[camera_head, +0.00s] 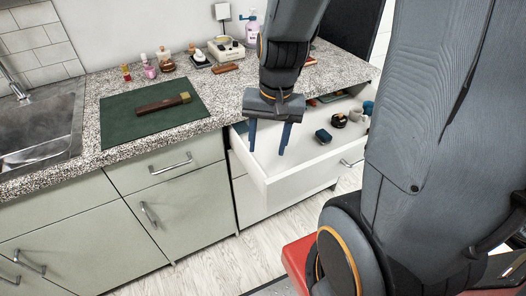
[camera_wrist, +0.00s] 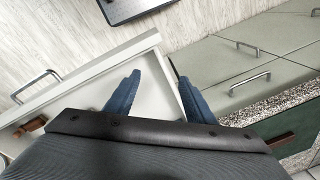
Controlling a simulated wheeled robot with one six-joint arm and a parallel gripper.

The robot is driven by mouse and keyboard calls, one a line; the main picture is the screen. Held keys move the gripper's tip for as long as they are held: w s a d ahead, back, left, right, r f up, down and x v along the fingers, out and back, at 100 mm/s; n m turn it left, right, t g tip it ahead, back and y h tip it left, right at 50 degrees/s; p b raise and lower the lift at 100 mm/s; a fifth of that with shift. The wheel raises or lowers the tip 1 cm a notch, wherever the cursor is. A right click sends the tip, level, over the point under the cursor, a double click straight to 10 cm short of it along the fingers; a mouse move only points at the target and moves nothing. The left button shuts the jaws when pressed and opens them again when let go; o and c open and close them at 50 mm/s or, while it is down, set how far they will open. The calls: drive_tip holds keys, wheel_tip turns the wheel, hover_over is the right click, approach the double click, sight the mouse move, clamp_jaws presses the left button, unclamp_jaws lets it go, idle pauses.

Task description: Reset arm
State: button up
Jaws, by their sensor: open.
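My gripper (camera_head: 268,138) is open, with its two blue fingers pointing down over the left part of an open white drawer (camera_head: 297,187). Nothing shows between the fingers. In the wrist view my gripper (camera_wrist: 157,95) also hangs over the white drawer (camera_wrist: 95,72), with its fingers apart. My arm comes down from the top of the head view and hides part of the counter and the drawer's back.
The drawer holds a dark blue item (camera_head: 323,136) and several small things at right. A dark green mat (camera_head: 120,117) on the speckled counter carries a brown wooden piece (camera_head: 163,104). Small bottles and boxes stand along the wall. A sink (camera_head: 40,125) is at left.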

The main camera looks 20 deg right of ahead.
drive_tip(key=s+a+n, duration=0.1)
drive_tip(key=n, duration=0.1)
drive_tip(key=s+a+n, duration=0.1)
drive_tip(key=n, duration=0.1)
drive_tip(key=s+n, duration=0.1)
drive_tip(key=n, duration=0.1)
drive_tip(key=shift+s+a+r+h, duration=0.1)
drive_tip(key=shift+a+r+h, duration=0.2)
drive_tip(key=shift+a, duration=0.1)
drive_tip(key=shift+c, duration=0.2)
idle(0.6)
